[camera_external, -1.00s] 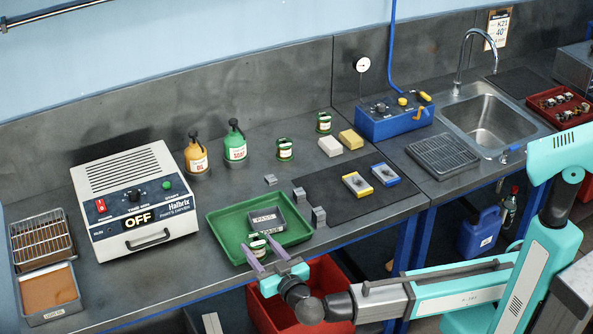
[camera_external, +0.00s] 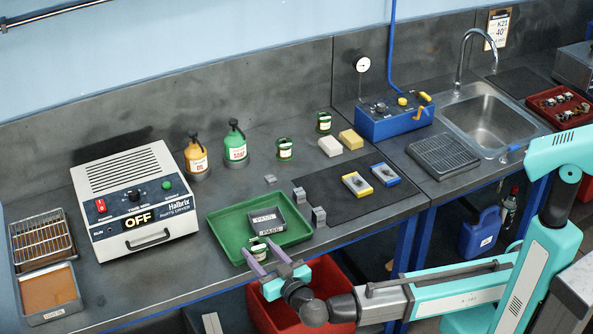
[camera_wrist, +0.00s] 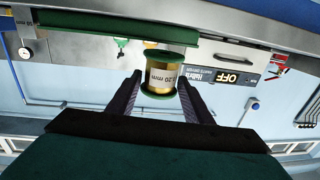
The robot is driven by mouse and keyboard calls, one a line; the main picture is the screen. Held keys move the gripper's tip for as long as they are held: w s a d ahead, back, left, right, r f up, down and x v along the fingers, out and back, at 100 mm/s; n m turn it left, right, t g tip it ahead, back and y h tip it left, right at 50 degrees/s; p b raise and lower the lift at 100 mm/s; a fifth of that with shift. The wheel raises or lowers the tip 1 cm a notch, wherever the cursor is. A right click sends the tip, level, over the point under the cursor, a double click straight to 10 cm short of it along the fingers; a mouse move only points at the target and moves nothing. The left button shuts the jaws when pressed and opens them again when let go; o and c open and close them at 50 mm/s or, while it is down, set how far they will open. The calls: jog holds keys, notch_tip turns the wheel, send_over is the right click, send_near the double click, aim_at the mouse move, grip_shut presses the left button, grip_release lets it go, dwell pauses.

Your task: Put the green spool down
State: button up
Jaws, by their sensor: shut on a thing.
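The green spool, with green end flanges, gold wire and a white label, shows in the wrist view (camera_wrist: 163,72) between my fingertips. In the external view the spool (camera_external: 259,250) is at the front edge of the green tray. My gripper (camera_external: 267,257) is shut on it, with one purple finger on each side. The wrist view shows the same fingers (camera_wrist: 160,92) beside the spool. I cannot tell whether the spool touches the tray rim or is held just above it.
The green tray (camera_external: 228,222) holds a grey box marked PASS (camera_external: 265,219). Two similar green spools (camera_external: 285,149) (camera_external: 324,122) stand further back. A grey mat (camera_external: 322,183) lies to the right, with grey blocks at its left edge. A red bin (camera_external: 270,312) is below the bench edge.

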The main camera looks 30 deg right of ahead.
jog(key=shift+s+d+r+y+b, duration=0.15)
jog(key=shift+d+r+y+b, duration=0.2)
jog(key=shift+d+b, duration=0.25)
jog(key=w+d+r+b, duration=0.1)
jog(key=w+d+b, duration=0.1)
jog(key=d+b, duration=1.6)
jog(key=b, duration=0.6)
jog(key=shift+d+r+n, duration=0.3)
jog(key=shift+d+r, duration=0.05)
jog(key=shift+d, duration=0.05)
jog(key=shift+w, duration=0.15)
